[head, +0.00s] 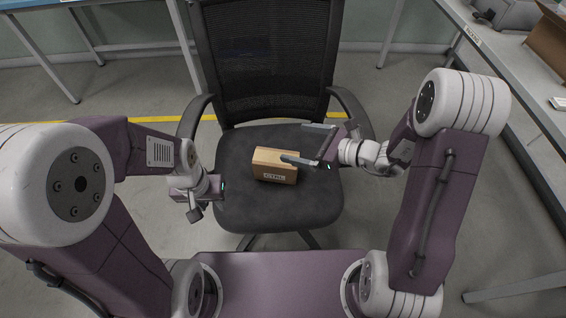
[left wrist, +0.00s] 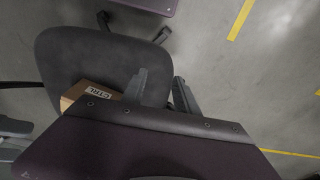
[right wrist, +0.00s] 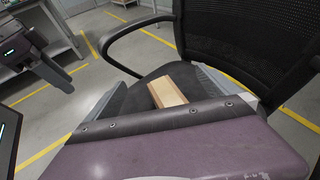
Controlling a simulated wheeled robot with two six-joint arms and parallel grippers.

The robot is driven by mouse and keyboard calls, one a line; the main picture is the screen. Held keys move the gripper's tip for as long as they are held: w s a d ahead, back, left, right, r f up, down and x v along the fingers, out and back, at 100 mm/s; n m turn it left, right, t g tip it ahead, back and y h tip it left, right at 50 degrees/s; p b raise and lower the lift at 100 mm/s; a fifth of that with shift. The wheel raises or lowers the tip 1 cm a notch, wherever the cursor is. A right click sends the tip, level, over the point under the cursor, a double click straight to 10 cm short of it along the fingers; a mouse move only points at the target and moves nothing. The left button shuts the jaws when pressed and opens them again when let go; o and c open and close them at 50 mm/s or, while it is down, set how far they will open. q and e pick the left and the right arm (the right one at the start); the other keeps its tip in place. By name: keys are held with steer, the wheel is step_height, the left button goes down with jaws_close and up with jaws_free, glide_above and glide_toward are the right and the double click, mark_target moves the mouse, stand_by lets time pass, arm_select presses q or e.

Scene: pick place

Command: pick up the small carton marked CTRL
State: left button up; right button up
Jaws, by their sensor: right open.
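The small brown carton (head: 268,158) sits upright on the dark seat of an office chair, with a white CTRL label on its front. My right gripper (head: 294,143) is open at the carton's upper right, one finger overlapping its right top edge in the head view; I cannot tell if they touch. In the right wrist view the carton (right wrist: 167,92) shows between the spread fingers, its lower part hidden by the gripper body. My left gripper (head: 183,204) is left of the seat, empty, its fingers apart. The left wrist view shows the carton (left wrist: 80,91) partly hidden behind the gripper body.
The chair seat (head: 240,207) is otherwise bare. Its mesh backrest (head: 265,60) rises behind the carton, with armrests (head: 194,115) on both sides. A grey bench (head: 500,70) with an open cardboard box (head: 550,38) stands at the right. A blue-topped table (head: 50,20) is at the back left.

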mark_target(277, 157)
arm_select(q)
step_height(277, 157, down, 7)
steer(key=b, duration=0.4)
arm_select(e)
step_height(277, 157, down, 9)
steer(key=d+m, duration=0.1)
steer(key=d, duration=0.1)
steer(key=b+x, duration=0.2)
steer(key=x, duration=0.1)
steer(key=shift+w+a+f, duration=0.15)
steer(key=shift+a+f, duration=0.05)
steer(key=shift+f, duration=0.05)
steer(key=shift+w+a+h, duration=0.15)
steer(key=shift+h, duration=0.15)
steer(key=b+x, duration=0.2)
steer(key=x, duration=0.1)
steer(key=b+x, duration=0.1)
steer(key=shift+s+a+f, duration=0.15)
steer(key=shift+s+f, duration=0.05)
steer(key=shift+f, duration=0.3)
steer(key=shift+w+a, duration=0.2)
steer(key=shift+a, duration=0.05)
arm_select(q)
step_height(277, 157, down, 5)
steer(key=shift+r, duration=0.1)
arm_select(e)
steer(key=shift+r, duration=0.1)
